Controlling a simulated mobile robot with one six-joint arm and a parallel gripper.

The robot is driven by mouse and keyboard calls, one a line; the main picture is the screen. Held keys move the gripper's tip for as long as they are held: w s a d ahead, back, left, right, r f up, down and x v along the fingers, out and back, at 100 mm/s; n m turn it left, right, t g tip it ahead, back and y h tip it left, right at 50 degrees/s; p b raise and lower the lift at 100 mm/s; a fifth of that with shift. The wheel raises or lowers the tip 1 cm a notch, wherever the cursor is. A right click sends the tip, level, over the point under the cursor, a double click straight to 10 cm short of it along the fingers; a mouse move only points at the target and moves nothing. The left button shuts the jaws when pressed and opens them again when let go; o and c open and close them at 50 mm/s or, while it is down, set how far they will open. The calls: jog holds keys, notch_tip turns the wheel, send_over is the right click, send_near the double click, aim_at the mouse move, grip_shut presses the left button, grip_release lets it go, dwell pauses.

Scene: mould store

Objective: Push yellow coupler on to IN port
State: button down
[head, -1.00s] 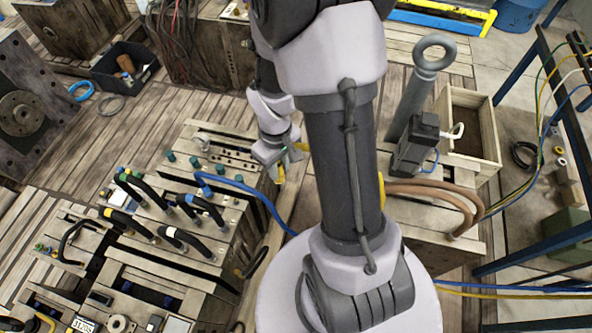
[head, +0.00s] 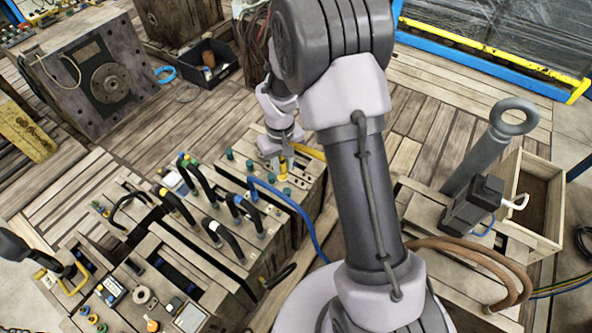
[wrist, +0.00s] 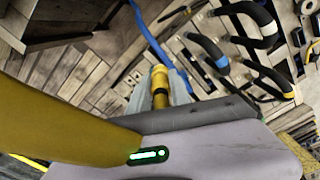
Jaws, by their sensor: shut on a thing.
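The yellow coupler (head: 284,170) is held in my gripper (head: 282,164) over the far right part of the mould top in the head view. In the wrist view the yellow coupler (wrist: 160,86) stands between the grey fingers of my gripper (wrist: 160,98), which are shut on it. A thick yellow hose (wrist: 60,118) crosses the lower left there, and the yellow hose (head: 311,152) shows beside my wrist in the head view. No IN label can be read, and the port under the coupler is hidden. I cannot tell whether the coupler touches a port.
A blue hose (head: 290,202) is fixed to the mould close to my gripper. Black looped hoses (head: 201,180) with coloured ends and teal-capped ports (head: 229,154) stand on the mould to the left. A block with an eyebolt (head: 490,150) stands at right.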

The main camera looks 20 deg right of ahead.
jog(key=w+f+b, duration=0.1)
jog(key=f+b, duration=0.5)
jog(key=f, duration=0.2)
jog(key=w+a+f+b, duration=0.1)
jog(key=f+b, duration=0.4)
jog(key=f, duration=0.3)
jog(key=w+a+f+b, duration=0.1)
jog(key=f+b, duration=0.5)
jog(key=f, duration=0.2)
jog(key=shift+b, duration=0.35)
jog(key=shift+f+b, duration=0.45)
jog(key=shift+f, duration=0.3)
jog(key=shift+f, duration=0.4)
jog(key=shift+f, duration=0.5)
jog(key=shift+s+f, duration=0.1)
jog(key=shift+f, duration=0.5)
dwell(1.1)
jog(key=c, duration=1.1)
grip_release()
